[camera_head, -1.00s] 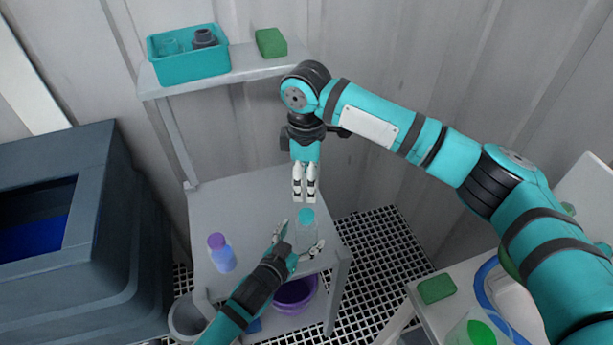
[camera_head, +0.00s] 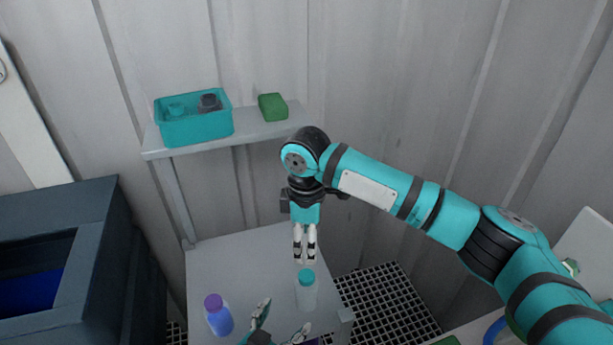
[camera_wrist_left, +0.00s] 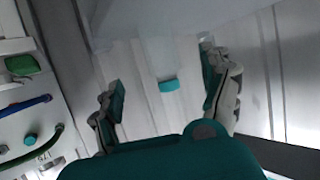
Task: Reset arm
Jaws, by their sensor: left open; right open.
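A clear bottle with a teal cap (camera_head: 307,293) stands upright on the grey table. My left gripper (camera_head: 285,317) is open and empty at the bottom of the head view, its fingers just short of the bottle. In the left wrist view its spread fingers (camera_wrist_left: 163,100) show with a teal cap (camera_wrist_left: 168,86) beyond and between them, apparently this bottle's.
A shelf (camera_head: 262,129) above the table (camera_head: 235,262) holds a teal bin (camera_head: 195,129) with items in it and a green block (camera_head: 272,107). A large dark container (camera_head: 60,250) stands at left. Grated floor (camera_head: 385,300) lies right of the table.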

